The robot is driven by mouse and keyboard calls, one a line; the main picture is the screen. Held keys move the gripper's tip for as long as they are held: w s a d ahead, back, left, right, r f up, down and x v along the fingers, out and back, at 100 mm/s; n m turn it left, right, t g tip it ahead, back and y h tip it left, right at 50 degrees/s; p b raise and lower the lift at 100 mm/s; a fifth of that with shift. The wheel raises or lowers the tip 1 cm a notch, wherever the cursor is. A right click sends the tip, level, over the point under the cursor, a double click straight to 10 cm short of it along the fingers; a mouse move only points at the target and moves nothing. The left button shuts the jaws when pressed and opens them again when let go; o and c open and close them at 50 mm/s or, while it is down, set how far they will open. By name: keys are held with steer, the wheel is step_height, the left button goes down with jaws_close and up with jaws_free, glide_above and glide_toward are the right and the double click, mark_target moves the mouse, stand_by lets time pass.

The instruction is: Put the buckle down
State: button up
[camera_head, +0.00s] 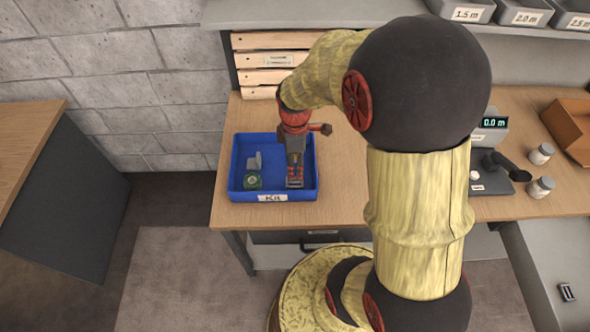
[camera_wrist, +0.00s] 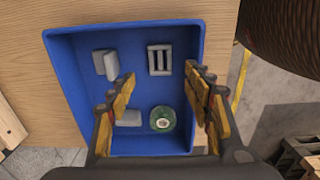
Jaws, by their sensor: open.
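The buckle (camera_wrist: 159,59), a grey rectangular piece with slots, lies on the floor of the blue tray (camera_wrist: 196,90), in its upper right part in the wrist view. My gripper (camera_wrist: 160,80) is above the tray with its two yellow-padded fingers spread apart. Nothing is between the fingers, and the buckle shows just beyond the tips, apart from them. In the head view my gripper (camera_head: 294,170) points down into the right half of the tray (camera_head: 238,194), labelled "Kit", and largely covers that area.
The tray also holds a green roll (camera_wrist: 162,119), a grey block (camera_wrist: 128,118) and a grey angled piece (camera_wrist: 106,64). Wooden slats (camera_head: 262,60) stand behind. A scale display (camera_head: 490,124) and small jars (camera_head: 541,154) are at right. Another slotted piece (camera_head: 567,292) lies on the grey surface.

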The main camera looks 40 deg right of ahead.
steer(key=s+a+r+m+t, duration=0.1)
steer(key=a+r+m, duration=0.15)
steer(key=r, duration=0.55)
steer(key=s+a+r+m+t, duration=0.2)
steer(key=a+r, duration=0.2)
steer(key=r, duration=0.3)
steer(key=s+a+r+m+t, duration=0.2)
steer(key=s+a+r+m, duration=0.3)
steer(key=s+r, duration=0.3)
steer(key=shift+s+a+r+m+t+p, duration=0.2)
steer(key=shift+a+r+m+t+p, duration=0.15)
steer(key=shift+m, duration=0.5)
steer(key=shift+c, duration=0.6)
